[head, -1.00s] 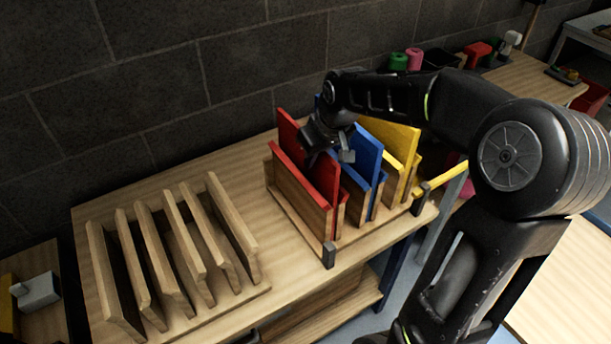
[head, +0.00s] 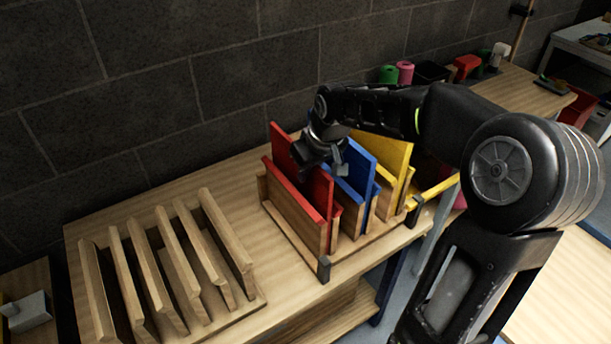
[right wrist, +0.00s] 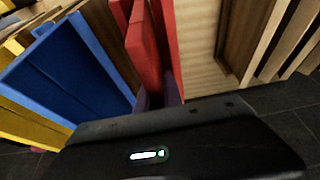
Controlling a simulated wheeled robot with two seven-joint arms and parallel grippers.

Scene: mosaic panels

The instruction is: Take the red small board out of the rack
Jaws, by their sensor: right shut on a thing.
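The wooden rack (head: 288,232) on the table holds red, blue and yellow boards. A low red board (head: 284,185) stands at the rack's left side, with a taller red board (head: 284,148) behind it. My right gripper (head: 334,168) is down at the top of the red boards, beside the blue board (head: 357,165). In the right wrist view its fingers (right wrist: 160,100) are shut on a red board (right wrist: 142,45), with another red board close beside it. The held board's lower part is hidden, and its size is hard to tell. My left gripper is not in view.
An empty slotted wooden rack (head: 180,270) stands at the left of the table. A yellow board (head: 385,155) stands right of the blue one. The stone wall rises close behind. Bare tabletop lies between the racks.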

